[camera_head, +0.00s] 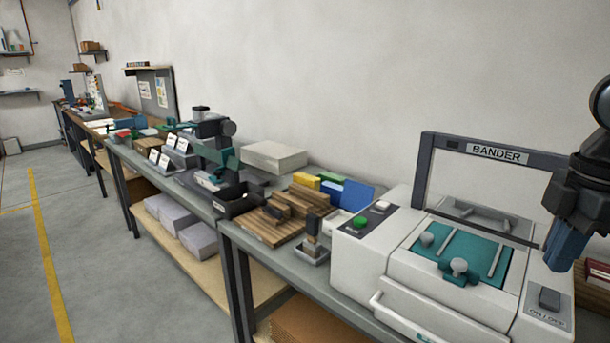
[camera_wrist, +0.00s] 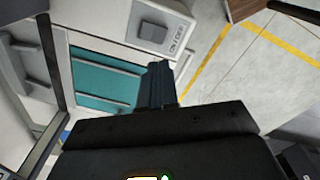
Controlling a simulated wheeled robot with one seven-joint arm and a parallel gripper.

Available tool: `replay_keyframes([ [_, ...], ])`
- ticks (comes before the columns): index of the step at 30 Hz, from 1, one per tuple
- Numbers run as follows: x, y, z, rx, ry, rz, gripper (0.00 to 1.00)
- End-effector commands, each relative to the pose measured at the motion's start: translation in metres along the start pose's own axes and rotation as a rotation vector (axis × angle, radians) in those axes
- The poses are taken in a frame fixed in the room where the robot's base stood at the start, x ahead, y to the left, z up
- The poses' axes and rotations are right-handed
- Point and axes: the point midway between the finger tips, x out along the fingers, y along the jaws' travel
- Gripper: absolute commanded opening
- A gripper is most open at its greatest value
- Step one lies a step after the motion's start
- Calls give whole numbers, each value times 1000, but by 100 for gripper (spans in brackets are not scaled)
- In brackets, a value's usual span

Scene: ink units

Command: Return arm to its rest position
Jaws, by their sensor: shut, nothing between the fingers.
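My gripper (camera_head: 565,248) hangs at the right edge of the head view with its blue fingers pointing down. It is shut and empty, in front of the right side of the white bander machine (camera_head: 365,257). In the wrist view the shut fingers of my gripper (camera_wrist: 156,82) show over the machine, close to its on/off switch (camera_wrist: 153,32). The same switch shows in the head view (camera_head: 549,298), just below the fingertips. I cannot tell the exact gap between the fingers and the machine. Part of my arm is cut off at the right edge.
The bander has a dark upright frame (camera_head: 427,170) and a teal plate with knobs (camera_head: 480,247). Left of it are a wooden tray (camera_head: 262,230), a small stamp stand (camera_head: 312,250) and several boxes. Clear floor (camera_head: 25,240) with yellow lines lies at the left.

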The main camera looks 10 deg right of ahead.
Motion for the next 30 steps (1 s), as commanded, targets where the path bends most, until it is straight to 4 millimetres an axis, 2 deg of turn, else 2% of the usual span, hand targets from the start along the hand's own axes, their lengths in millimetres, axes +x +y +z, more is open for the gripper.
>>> replay_keyframes([
  [5,14,8,-76,-23,226,83,0],
  [6,15,10,-98,-25,293,106,0],
  [12,11,10,-191,14,627,198,0],
  [15,5,8,-228,56,786,228,0],
  [21,-8,-1,-283,185,1077,265,0],
  [24,-11,-7,-301,268,1205,276,0],
  [30,-5,-20,-317,470,1410,288,0],
])
